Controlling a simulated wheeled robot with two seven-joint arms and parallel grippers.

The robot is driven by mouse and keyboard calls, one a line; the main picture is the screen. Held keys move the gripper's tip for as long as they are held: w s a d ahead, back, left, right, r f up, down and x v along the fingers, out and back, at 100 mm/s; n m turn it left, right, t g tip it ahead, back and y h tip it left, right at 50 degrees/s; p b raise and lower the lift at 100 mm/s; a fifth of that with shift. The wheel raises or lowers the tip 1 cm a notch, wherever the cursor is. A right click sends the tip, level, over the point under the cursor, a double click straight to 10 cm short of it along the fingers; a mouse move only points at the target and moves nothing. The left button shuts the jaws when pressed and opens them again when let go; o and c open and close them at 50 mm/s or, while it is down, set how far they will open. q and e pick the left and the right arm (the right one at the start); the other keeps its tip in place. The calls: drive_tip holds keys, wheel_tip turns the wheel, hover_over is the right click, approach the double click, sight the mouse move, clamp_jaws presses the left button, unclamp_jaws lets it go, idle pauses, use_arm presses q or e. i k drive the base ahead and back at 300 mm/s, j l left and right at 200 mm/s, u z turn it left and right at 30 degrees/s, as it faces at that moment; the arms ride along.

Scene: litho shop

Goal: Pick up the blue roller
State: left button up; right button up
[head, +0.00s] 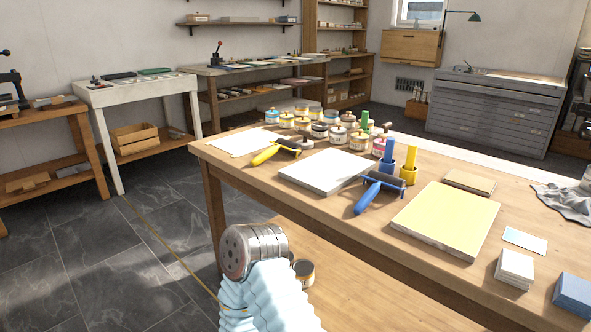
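The blue roller (367,198) lies on the wooden worktable (310,222), in the middle of the head view. Its blue handle points toward the near edge and its dark cylinder is at the far end. It lies between a pale grey slab (322,172) and a yellow slab (447,217); I cannot tell whether it touches either. A grey, ribbed part of my own arm with a pale blue sleeve shows at the bottom, near the table's near edge. Neither gripper's fingers are in view.
A yellow roller (266,155) lies farther left. Blue (387,160) and yellow (409,170) upright holders stand just behind the blue roller. Several ink cans (319,130) crowd the far side. White blocks (514,268) and a blue box (573,293) are at right. Floor is clear at left.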

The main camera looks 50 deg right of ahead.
sight(369, 195)
drive_tip(key=i, duration=0.75)
drive_tip(key=i+z, duration=0.1)
drive_tip(key=i, duration=0.65)
drive_tip(key=i+j+z, duration=0.1)
drive_tip(key=i, duration=0.65)
drive_tip(key=z, duration=0.85)
drive_tip(key=i+j+z, duration=0.1)
drive_tip(key=z, duration=0.3)
drive_tip(key=j+z, duration=0.1)
drive_tip(key=z, duration=0.75)
drive_tip(key=j+z, duration=0.1)
drive_tip(key=z, duration=0.3)
